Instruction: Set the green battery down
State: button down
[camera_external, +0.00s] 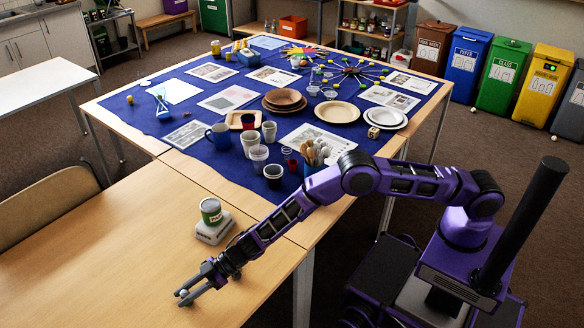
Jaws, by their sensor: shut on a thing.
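My gripper (190,292) is low over the bare wooden table in the front left, with the arm reaching in from the right. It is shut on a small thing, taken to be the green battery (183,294). Only a pale grey, rounded part of it shows at the fingertips, and its green colour cannot be made out. I cannot tell whether it touches the tabletop.
The wooden tabletop (100,262) left of my gripper is clear. Beyond it, a blue cloth (160,110) carries cups, plates and printed sheets. Coloured bins (502,75) line the back right.

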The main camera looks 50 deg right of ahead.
jog(key=shift+f, duration=0.15)
jog(key=c, duration=0.6)
grip_release()
jog(key=shift+r, duration=0.2)
jog(key=shift+r, duration=0.15)
jog(key=p+v, duration=0.1)
jog(key=v, duration=1.1)
